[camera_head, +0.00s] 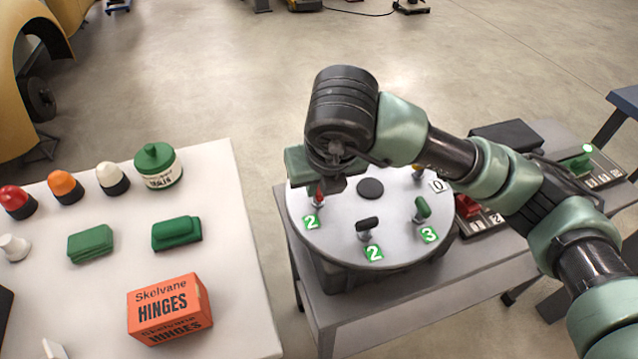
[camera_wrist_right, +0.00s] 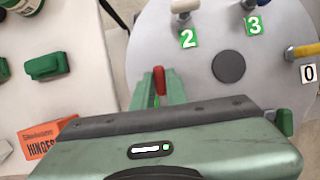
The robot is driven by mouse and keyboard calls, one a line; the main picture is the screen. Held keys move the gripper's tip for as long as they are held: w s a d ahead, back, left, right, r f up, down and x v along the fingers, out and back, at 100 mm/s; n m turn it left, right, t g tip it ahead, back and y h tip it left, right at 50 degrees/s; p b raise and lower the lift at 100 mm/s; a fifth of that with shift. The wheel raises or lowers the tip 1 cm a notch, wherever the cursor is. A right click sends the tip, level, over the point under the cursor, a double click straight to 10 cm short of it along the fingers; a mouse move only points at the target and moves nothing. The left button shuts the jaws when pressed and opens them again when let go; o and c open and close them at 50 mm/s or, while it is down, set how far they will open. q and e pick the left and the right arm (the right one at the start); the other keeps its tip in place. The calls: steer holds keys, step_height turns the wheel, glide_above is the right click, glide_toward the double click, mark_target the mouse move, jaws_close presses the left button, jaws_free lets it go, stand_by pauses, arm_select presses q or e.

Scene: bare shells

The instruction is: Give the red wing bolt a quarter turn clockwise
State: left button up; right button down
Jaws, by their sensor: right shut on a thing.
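The red wing bolt (camera_head: 319,194) stands near the left edge of a round grey plate (camera_head: 335,238), beside a green label with a 2 (camera_head: 311,222). My right gripper (camera_head: 318,182) is over it from above and hides its upper part in the head view. In the right wrist view the red wing (camera_wrist_right: 159,80) stands between my two green fingers (camera_wrist_right: 159,98), which are shut on it. The wing points roughly up and down in that view. My left gripper is not in view.
A black bolt (camera_head: 368,225) and a green bolt (camera_head: 422,209) stand on the plate. The white table (camera_head: 235,235) at left holds an orange hinges box (camera_head: 168,308) and several other things.

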steer(key=c, duration=1.4)
jaws_free()
steer(key=shift+c, duration=0.2)
steer(key=v, duration=0.7)
steer(key=shift+s+r+b, duration=0.2)
steer(key=shift+r+b, duration=0.1)
steer(key=shift+r, duration=0.1)
steer(key=shift+d, duration=0.1)
